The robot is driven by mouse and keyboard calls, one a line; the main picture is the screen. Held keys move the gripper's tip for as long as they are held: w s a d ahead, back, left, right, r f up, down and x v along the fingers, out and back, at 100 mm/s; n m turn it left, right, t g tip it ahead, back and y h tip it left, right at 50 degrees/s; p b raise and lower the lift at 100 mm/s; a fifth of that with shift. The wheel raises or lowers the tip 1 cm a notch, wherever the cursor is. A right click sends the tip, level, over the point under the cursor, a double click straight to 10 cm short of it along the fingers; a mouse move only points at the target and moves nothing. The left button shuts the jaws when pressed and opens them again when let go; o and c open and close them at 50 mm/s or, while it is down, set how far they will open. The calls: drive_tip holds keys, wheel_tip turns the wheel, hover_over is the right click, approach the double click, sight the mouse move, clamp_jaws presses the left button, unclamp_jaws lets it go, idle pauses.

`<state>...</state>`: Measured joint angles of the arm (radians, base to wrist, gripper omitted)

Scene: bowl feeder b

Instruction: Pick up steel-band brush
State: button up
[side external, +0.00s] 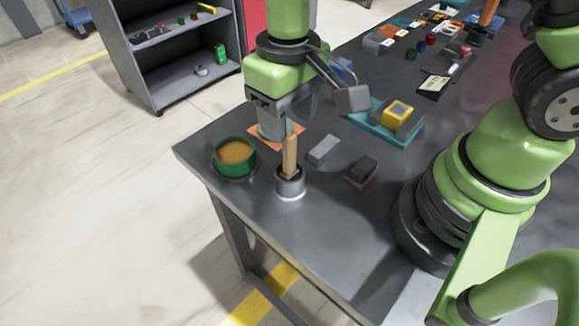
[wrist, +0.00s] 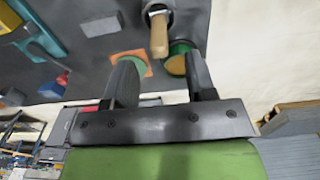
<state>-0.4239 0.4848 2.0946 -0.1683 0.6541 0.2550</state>
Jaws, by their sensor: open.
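The steel-band brush (side external: 290,155) stands upright near the table's front left corner, its pale wooden handle pointing up. Its lower part is a dark grey cylinder with a light ring at the foot; I cannot tell whether this is the band or a holder. In the wrist view the brush handle (wrist: 159,36) shows beyond the fingertips, roughly centred between them. My gripper (side external: 272,128) is open and empty, above and behind the brush in the side view. In the wrist view my gripper's two fingers (wrist: 160,58) are wide apart and do not touch the handle.
A green tub with tan contents (side external: 235,152) stands left of the brush. An orange square (side external: 296,131) lies behind it, partly hidden by my gripper. A grey block (side external: 324,149), a dark block (side external: 362,168) and a teal tray (side external: 413,136) are to the right. The front tabletop is clear.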

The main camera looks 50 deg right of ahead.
sight(290, 134)
wheel_tip(290, 134, down, 6)
drive_tip(key=shift+r, duration=0.15)
clamp_jaws()
idle(0.3)
